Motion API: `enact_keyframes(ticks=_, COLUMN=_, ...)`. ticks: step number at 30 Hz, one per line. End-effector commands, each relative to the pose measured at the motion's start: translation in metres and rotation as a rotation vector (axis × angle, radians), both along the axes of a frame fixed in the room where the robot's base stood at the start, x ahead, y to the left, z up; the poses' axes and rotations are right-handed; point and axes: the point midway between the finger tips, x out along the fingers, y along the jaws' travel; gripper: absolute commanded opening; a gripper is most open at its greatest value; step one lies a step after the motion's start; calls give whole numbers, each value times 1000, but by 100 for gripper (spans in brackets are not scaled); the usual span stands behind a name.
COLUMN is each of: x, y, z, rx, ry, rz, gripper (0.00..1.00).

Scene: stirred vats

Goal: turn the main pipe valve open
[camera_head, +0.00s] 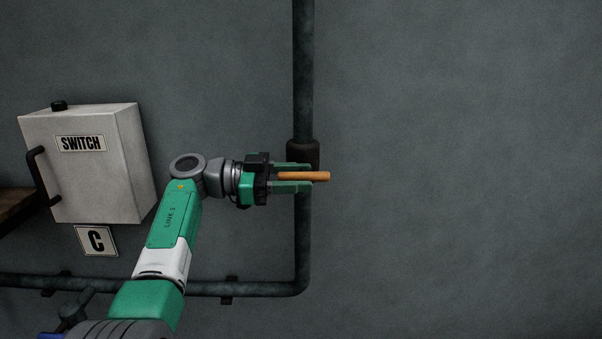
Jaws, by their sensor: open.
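One finger is above the handle and one below, with the handle's right end sticking out past the fingertips. I cannot tell whether the fingers touch the handle.
A horizontal pipe (262,289) bends up into the vertical one. The wall at the right is bare.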

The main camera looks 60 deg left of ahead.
Motion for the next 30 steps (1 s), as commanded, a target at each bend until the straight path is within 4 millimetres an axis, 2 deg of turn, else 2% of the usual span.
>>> enact_keyframes(ticks=3, x=6, y=-3, z=0, rx=-1, ry=0, rz=1, gripper=41)
enact_keyframes(ticks=10, x=7, y=-3, z=-1, rx=-1, ry=0, rz=1, gripper=41)
enact_keyframes(ticks=15, x=7, y=-3, z=-1, rx=-1, ry=0, rz=1, gripper=8)
enact_keyframes(ticks=17, x=7, y=-3, z=0, rx=-1, ry=0, rz=1, gripper=0)
enact_keyframes(ticks=24, x=7, y=-3, z=-3, rx=-9, ry=-17, rz=0, gripper=0)
enact_keyframes(ticks=30, x=7, y=-4, z=-8, rx=-50, ry=-102, rz=0, gripper=0)
